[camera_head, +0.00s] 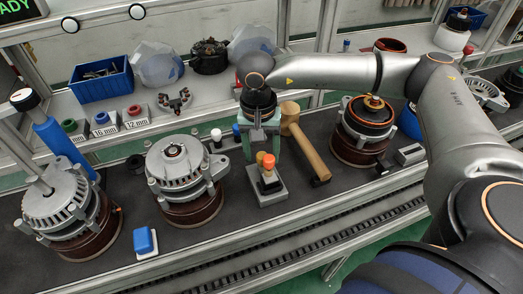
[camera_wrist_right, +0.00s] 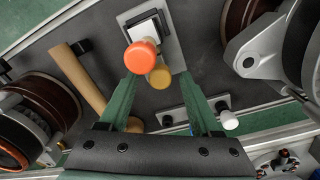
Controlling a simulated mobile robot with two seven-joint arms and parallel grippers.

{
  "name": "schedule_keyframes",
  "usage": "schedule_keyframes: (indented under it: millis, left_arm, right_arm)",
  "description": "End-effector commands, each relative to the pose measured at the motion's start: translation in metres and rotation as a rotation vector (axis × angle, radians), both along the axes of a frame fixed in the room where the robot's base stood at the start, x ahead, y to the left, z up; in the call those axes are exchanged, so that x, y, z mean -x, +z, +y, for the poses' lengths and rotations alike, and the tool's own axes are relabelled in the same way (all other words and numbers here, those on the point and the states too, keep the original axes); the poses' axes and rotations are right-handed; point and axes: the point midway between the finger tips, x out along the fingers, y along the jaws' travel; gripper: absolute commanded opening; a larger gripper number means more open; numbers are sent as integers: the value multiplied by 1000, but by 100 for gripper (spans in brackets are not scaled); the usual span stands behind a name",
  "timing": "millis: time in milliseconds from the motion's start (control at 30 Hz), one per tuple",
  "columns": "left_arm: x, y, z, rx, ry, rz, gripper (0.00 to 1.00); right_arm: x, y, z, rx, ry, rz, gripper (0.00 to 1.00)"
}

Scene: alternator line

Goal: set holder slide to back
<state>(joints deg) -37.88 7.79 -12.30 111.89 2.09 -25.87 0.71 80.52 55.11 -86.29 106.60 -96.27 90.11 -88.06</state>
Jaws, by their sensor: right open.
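The holder slide (camera_head: 268,185) is a grey block on a light plate on the dark bench, between two alternators. An orange knob (camera_head: 268,160) stands up from it. My left gripper is in neither view.
Alternators stand at left (camera_head: 180,165) and right (camera_head: 367,118). A blue block (camera_head: 146,240) lies near the front. A blue bin (camera_head: 100,78) is on the back shelf. A roller track (camera_head: 300,250) runs along the front.

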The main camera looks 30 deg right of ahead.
Motion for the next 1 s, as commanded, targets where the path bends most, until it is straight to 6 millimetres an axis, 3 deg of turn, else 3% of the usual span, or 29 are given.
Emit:
schedule_keyframes:
  millis: [67, 633, 1000]
  left_arm:
    - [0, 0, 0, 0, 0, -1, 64]
    - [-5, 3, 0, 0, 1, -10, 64]
    - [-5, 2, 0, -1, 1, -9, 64]
  right_arm:
    - [0, 0, 0, 0, -1, 0, 63]
    - [0, 1, 0, 1, 0, 1, 0]
    - [0, 1, 0, 2, 0, 1, 0]
